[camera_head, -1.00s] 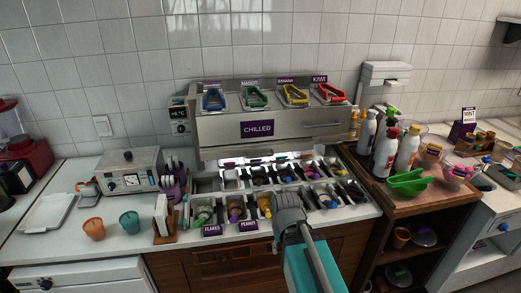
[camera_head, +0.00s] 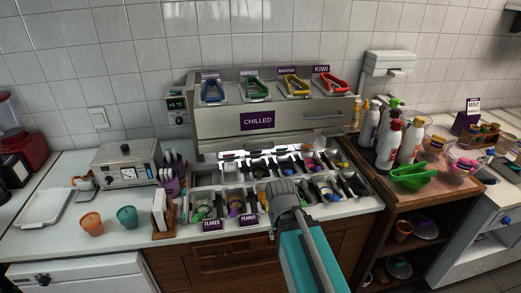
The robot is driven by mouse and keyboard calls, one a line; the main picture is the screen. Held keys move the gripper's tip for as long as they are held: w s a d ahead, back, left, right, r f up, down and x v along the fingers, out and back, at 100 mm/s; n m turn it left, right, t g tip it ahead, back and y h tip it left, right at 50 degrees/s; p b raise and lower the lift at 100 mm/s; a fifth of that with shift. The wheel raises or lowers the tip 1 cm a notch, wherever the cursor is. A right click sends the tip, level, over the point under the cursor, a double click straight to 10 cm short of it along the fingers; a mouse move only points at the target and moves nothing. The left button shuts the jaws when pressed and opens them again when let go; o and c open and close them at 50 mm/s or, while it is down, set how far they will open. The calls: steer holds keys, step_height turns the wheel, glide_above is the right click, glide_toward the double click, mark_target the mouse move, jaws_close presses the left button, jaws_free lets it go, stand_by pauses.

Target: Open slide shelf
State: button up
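The slide shelf appears to be the metal unit on the counter with a purple CHILLED label (camera_head: 257,121) on its front panel (camera_head: 220,124). A horizontal bar handle (camera_head: 322,115) is on the panel's right side. I cannot tell any opening at the panel. My arm reaches up from the bottom, a teal link ending in a dark grey end (camera_head: 284,190) over the topping trays, below and in front of the panel. It is apart from the handle in the picture. My gripper's fingers cannot be made out, and nothing is seen held.
Topping trays (camera_head: 188,207) fill the counter below the panel, with a bright white-and-dark shape (camera_head: 262,156) across their back. Several coloured-handled tools lie on the unit's top. Orange (camera_head: 91,224) and teal (camera_head: 127,218) cups stand left. Bottles (camera_head: 388,145) crowd the right.

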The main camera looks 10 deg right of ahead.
steer(key=n+t+h, duration=1)
steer(key=t+h, duration=0.1)
steer(key=t, duration=0.1)
glide_toward(259, 149)
steer(key=s+a, duration=0.2)
steer(key=a, duration=0.1)
steer(key=shift+r, duration=0.2)
steer(key=shift+d, duration=0.1)
steer(key=shift+g, duration=0.3)
steer(key=b+x, duration=0.2)
steer(key=x, duration=1.1)
steer(key=shift+w+d+r, duration=0.1)
steer(key=shift+w+d, duration=0.15)
steer(key=shift+d, duration=0.05)
jaws_close()
